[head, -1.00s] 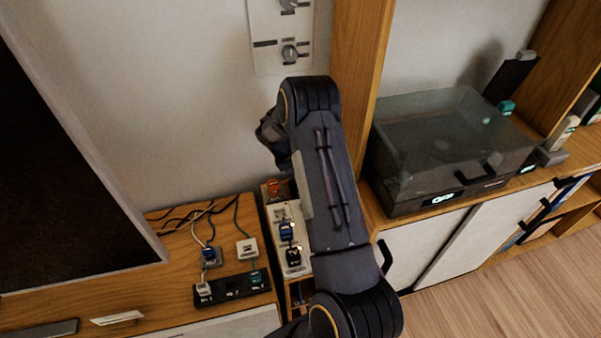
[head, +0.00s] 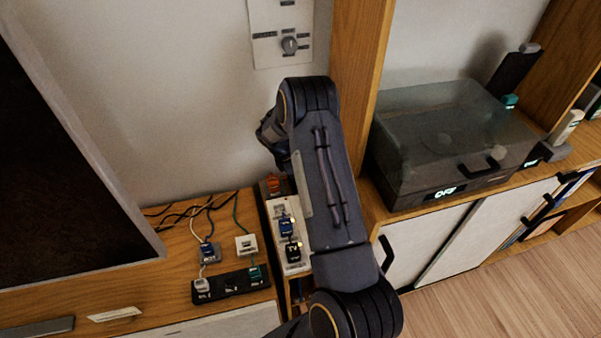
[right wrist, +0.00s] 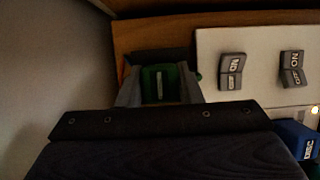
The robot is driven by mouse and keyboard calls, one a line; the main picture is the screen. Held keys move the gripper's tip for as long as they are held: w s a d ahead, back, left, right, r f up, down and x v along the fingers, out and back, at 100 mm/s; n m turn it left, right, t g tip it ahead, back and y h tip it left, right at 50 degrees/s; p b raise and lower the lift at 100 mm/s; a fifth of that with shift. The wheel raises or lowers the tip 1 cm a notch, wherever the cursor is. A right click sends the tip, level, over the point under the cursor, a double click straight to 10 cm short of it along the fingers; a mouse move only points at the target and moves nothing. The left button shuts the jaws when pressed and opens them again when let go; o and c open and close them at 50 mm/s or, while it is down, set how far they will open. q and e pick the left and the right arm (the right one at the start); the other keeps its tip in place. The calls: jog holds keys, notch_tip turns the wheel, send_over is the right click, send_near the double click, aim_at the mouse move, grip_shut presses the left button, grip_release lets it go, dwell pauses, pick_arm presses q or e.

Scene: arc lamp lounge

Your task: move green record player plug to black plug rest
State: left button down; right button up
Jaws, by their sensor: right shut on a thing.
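My right gripper (right wrist: 160,90) is shut on a green plug (right wrist: 160,78) with a pale stripe, beside the end of the white power strip. In the head view my right arm hides this gripper and plug. Whether the plug still sits in a socket is unclear. The black plug rest (head: 236,290) lies on the wooden cabinet at lower left. It bears a white plug (head: 201,286) on its left and a teal plug (head: 254,273) on its right; its middle looks dark. My left gripper is out of view.
The white power strip (head: 279,212) holds blue (head: 286,228) and black (head: 293,252) plugs; an orange plug (head: 273,184) is at its far end. The record player (head: 446,192) reads OFF on the right shelf. A wooden post (head: 357,90) and dark screen (head: 60,170) flank the area.

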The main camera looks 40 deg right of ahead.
jog(key=shift+f, duration=0.25)
jog(key=o, duration=1.1)
jog(key=v, duration=0.8)
jog(key=shift+f, duration=0.1)
